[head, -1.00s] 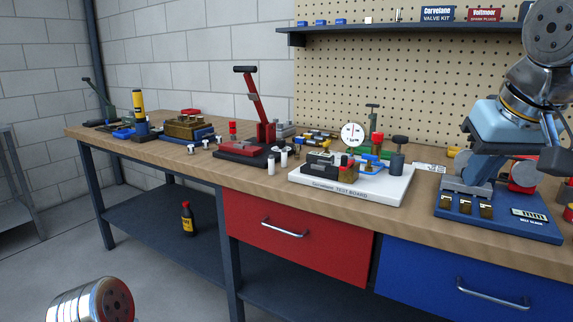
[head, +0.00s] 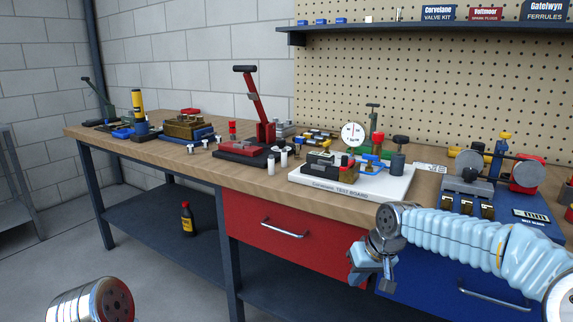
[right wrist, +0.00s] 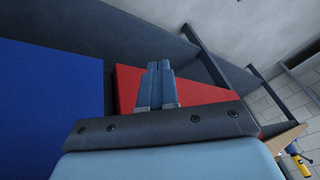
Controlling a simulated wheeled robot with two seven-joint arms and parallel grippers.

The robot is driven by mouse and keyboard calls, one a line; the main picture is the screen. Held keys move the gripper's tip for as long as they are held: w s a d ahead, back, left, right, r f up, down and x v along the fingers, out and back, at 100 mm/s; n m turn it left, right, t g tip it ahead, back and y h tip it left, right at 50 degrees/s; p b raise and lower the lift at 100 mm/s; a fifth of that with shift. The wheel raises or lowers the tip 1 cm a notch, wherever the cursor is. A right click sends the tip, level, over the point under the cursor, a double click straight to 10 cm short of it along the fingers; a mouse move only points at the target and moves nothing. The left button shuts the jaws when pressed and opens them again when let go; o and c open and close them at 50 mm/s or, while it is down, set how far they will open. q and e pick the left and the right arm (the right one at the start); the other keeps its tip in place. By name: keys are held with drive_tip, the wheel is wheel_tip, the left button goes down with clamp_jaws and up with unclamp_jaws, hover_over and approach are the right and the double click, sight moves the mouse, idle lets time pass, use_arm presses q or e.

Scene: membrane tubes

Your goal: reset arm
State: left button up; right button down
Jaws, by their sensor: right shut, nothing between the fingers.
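My right gripper (head: 372,272) hangs low in front of the bench, before the red drawer's right end and the blue drawer's left end. Its arm, in a light blue ribbed sleeve, comes in from the right. In the right wrist view the two fingers (right wrist: 160,72) are together with nothing between them, and the red drawer (right wrist: 190,90) is behind them. My left gripper is not in view; only a round metal part of mine shows at the lower left of the head view.
The wooden bench (head: 210,170) carries a red lever press (head: 262,120), a white test board (head: 380,190) and a blue base with two round ends (head: 545,225). The red drawer (head: 270,230) and blue drawer (head: 450,285) are closed.

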drive_tip(key=s+a+f+g+y, duration=0.1)
drive_tip(key=s+a+f, duration=0.15)
drive_tip(key=f, duration=0.55)
drive_tip(key=s+a+f+m, duration=0.1)
drive_tip(key=s+f, duration=0.2)
drive_tip(key=f, duration=0.6)
drive_tip(key=s+a+f+g+y, duration=0.1)
drive_tip(key=s+a+f, duration=0.15)
drive_tip(key=f, duration=0.55)
drive_tip(key=s+f+m, duration=0.1)
drive_tip(key=s+f, duration=0.5)
drive_tip(key=s, duration=0.3)
drive_tip(key=s+f+m, duration=0.1)
drive_tip(key=s+f, duration=0.5)
drive_tip(key=s, duration=0.3)
drive_tip(key=shift+s+m+g+h, duration=0.25)
drive_tip(key=shift+m+g+h, duration=0.05)
drive_tip(key=shift+g, duration=0.1)
drive_tip(key=c, duration=1.8)
unclamp_jaws()
